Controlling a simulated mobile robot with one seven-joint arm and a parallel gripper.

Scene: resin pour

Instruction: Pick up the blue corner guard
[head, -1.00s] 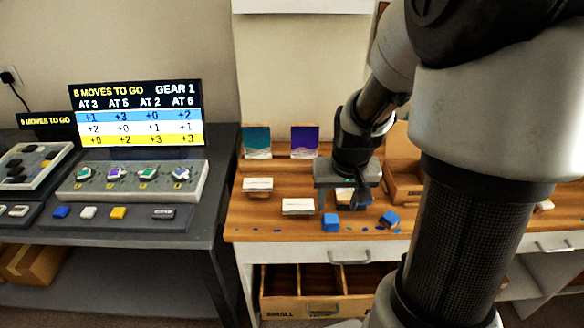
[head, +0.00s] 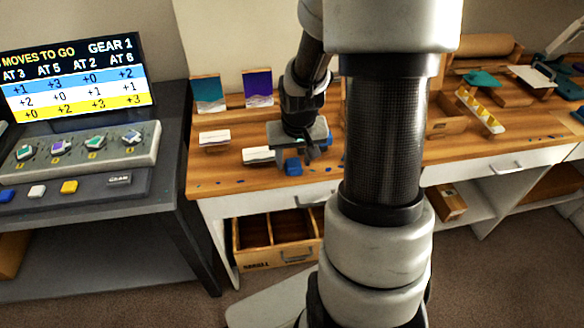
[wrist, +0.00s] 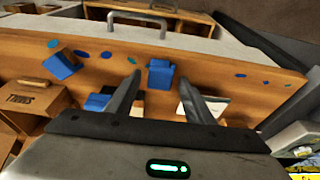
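Several small blue pieces lie near the front edge of the wooden worktop, and I cannot tell for certain which is the corner guard. One blue block (head: 293,166) shows just below my gripper (head: 307,152) in the head view. In the wrist view that block (wrist: 160,74) lies between and just beyond the fingertips of my open gripper (wrist: 161,84). A second blue block (wrist: 62,64) lies to the left, outside the fingers. A third blue piece (wrist: 96,102) is partly hidden by the left finger. My arm hides part of the worktop in the head view.
White-topped blocks (head: 214,138) stand on the worktop (head: 205,172), with two picture cards (head: 257,84) behind. Flat blue bits (wrist: 107,55) are scattered along the front edge. An open divided drawer (head: 262,262) is below. A grey console (head: 85,155) stands left.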

